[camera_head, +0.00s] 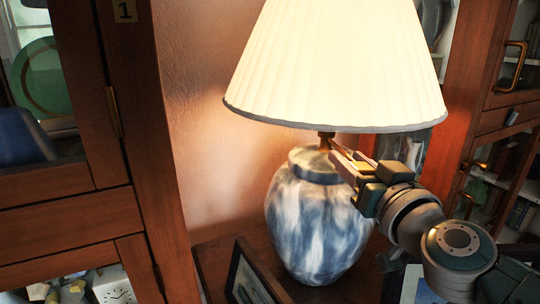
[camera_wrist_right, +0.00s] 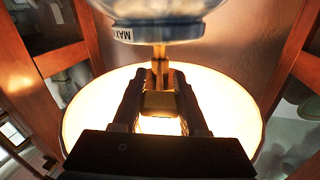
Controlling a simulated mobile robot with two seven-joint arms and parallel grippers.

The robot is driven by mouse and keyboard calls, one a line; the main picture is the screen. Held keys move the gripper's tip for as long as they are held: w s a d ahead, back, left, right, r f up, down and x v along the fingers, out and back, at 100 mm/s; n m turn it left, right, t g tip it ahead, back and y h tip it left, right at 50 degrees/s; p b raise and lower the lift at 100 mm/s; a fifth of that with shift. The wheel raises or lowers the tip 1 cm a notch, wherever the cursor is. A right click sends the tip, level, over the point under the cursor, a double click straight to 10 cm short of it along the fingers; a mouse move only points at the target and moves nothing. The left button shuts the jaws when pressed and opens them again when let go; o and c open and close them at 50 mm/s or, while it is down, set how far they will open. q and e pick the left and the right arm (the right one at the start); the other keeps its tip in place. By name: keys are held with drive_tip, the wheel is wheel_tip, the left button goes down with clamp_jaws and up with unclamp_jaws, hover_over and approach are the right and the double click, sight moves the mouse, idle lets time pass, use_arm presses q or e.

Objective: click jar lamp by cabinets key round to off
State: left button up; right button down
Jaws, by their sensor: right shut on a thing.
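The jar lamp has a pleated cream shade (camera_head: 335,65), which glows, above a blue-and-white jar base (camera_head: 312,225). A brass stem (camera_head: 326,141) joins them. My right gripper (camera_head: 338,156) reaches in from the right under the shade, with its fingertips at the stem just above the jar. In the right wrist view, which is upside down, the dark fingers of my right gripper (camera_wrist_right: 159,76) are closed around the brass fitting (camera_wrist_right: 160,101) between jar and shade. The key is mostly hidden between the fingers. My left gripper is not in view.
A wooden cabinet (camera_head: 70,225) labelled 1 stands close at left, and another cabinet (camera_head: 484,110) with brass handles stands at right. A dark picture frame (camera_head: 238,275) stands in front of the jar. The shade rim hangs low over my right gripper.

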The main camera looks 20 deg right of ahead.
drive_tip(key=m, duration=0.8)
drive_tip(key=shift+a, duration=0.1)
drive_tip(key=m, duration=0.4)
drive_tip(key=shift+r+m, duration=0.1)
drive_tip(key=shift+m, duration=2.2)
drive_tip(key=shift+r, duration=0.1)
drive_tip(key=shift+c, duration=2.2)
unclamp_jaws()
